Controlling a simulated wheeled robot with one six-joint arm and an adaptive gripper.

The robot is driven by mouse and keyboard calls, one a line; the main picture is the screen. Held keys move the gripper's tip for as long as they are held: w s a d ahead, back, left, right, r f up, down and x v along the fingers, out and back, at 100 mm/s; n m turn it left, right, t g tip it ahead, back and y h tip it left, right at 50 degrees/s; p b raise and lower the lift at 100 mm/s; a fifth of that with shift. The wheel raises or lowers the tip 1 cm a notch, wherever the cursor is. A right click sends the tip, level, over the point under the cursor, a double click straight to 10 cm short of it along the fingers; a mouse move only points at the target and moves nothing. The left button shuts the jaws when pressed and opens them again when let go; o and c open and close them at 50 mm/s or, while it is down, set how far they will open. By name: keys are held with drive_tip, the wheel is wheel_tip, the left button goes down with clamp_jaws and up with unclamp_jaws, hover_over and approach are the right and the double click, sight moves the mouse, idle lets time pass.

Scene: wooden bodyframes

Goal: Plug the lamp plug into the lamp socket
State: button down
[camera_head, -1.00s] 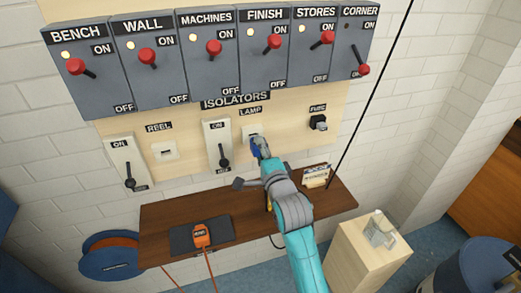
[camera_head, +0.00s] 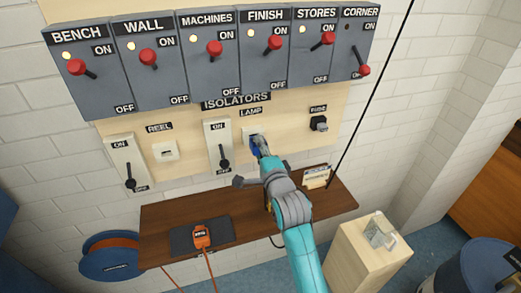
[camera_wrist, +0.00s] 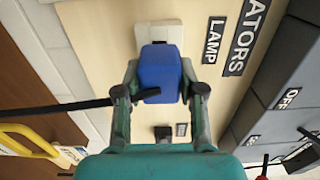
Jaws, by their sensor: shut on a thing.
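The blue lamp plug (camera_wrist: 160,68) is between the fingers of my gripper (camera_wrist: 160,92), which is shut on it. A black cord runs from the plug to the left in the wrist view. The white lamp socket (camera_wrist: 152,34) shows just beyond the plug, partly covered by it. In the head view the socket (camera_head: 249,131) sits on the pale board under the LAMP label, with my gripper (camera_head: 259,148) and the plug right at its lower part. I cannot tell whether the plug is touching or inserted, as its front is hidden.
A row of grey isolator boxes (camera_head: 210,58) with red-knobbed levers hangs above. A white lever switch (camera_head: 218,148) is close left of the socket, and a black fuse fitting (camera_head: 319,123) is to its right. Below is a brown shelf (camera_head: 165,215) with an orange device (camera_head: 201,236).

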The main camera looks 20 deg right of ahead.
drive_tip(key=shift+w, duration=1)
drive_tip(key=c, duration=0.6)
unclamp_jaws()
drive_tip(key=shift+s, duration=0.15)
drive_tip(key=s, duration=1.1)
drive_tip(key=shift+s, duration=0.4)
